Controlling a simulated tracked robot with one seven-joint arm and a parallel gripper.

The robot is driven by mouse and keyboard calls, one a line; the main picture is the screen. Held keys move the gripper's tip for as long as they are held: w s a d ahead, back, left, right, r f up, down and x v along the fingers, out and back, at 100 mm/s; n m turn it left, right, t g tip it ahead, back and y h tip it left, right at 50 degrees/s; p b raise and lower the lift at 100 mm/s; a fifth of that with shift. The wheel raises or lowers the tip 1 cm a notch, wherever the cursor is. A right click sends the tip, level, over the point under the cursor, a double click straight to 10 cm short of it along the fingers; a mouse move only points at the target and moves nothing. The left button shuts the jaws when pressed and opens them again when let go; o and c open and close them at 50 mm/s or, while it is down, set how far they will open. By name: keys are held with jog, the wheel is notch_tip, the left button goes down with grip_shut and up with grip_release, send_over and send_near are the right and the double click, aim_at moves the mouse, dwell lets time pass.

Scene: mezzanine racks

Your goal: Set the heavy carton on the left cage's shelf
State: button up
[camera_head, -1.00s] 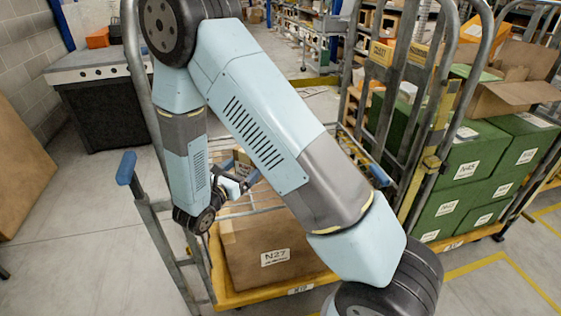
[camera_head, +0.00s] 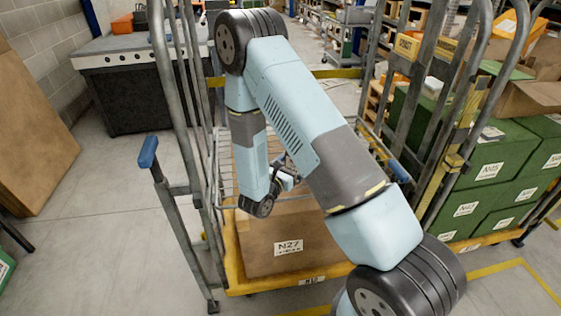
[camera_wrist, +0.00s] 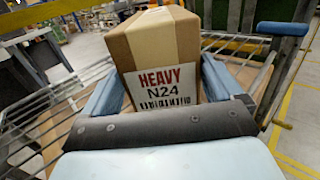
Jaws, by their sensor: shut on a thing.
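The heavy carton (camera_wrist: 165,55) is brown with paler tape and a white label reading HEAVY N24. In the wrist view it sits between the two blue fingers of my gripper (camera_wrist: 160,95), shut on it. In the head view my gripper (camera_head: 286,178) is over the left cage, and my arm hides most or all of the carton. The left cage has grey tube sides and a yellow base (camera_head: 240,284). Its wire shelf (camera_head: 228,165) shows behind my arm and below the carton in the wrist view (camera_wrist: 62,125). I cannot tell whether the carton touches the shelf.
A brown carton marked N27 (camera_head: 270,235) stands on the cage's base under the shelf. Grey side tubes (camera_head: 190,190) rise close left of my arm. A right cage with green boxes (camera_head: 487,165) stands alongside. A dark workbench (camera_head: 135,95) is behind left.

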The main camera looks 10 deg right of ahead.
jog(key=shift+w+d+f, duration=0.25)
jog(key=shift+d+f, duration=0.3)
jog(key=shift+f, duration=0.1)
jog(key=shift+d+f, duration=0.2)
jog(key=shift+f, duration=1.6)
jog(key=o, duration=1.7)
jog(key=shift+f, duration=0.1)
